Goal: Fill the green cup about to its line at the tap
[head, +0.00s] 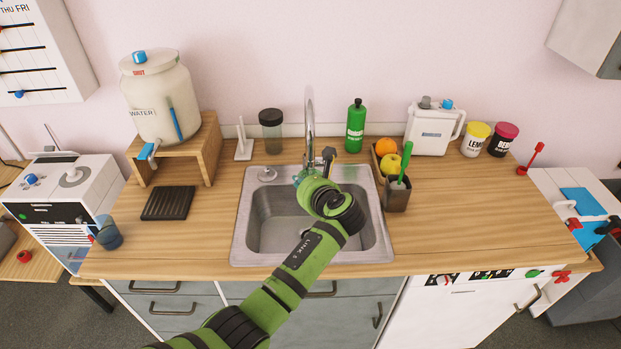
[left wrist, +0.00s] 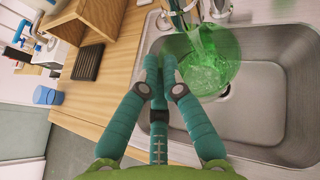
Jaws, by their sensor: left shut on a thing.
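The green cup (left wrist: 226,70) is see-through and sits over the sink (left wrist: 262,105) in the left wrist view. A clear stream falls into it from above, and there is rippling liquid inside; I cannot make out its line or the level. My left gripper (left wrist: 161,66), with teal fingers, is shut on the cup's near left side. In the head view my left arm reaches over the sink (head: 243,235) and mostly hides the gripper (head: 303,177) and the cup. The tap (head: 309,117) stands behind the sink, with a dark handle (head: 329,154) at its right. My right gripper is not in view.
A water jar (head: 163,105) stands on a wooden stand at left, with a black rack (head: 168,203) before it. A blue cup (head: 109,233) is at the counter's left edge. A utensil pot (head: 396,197) stands close right of the sink. The counter's right front is clear.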

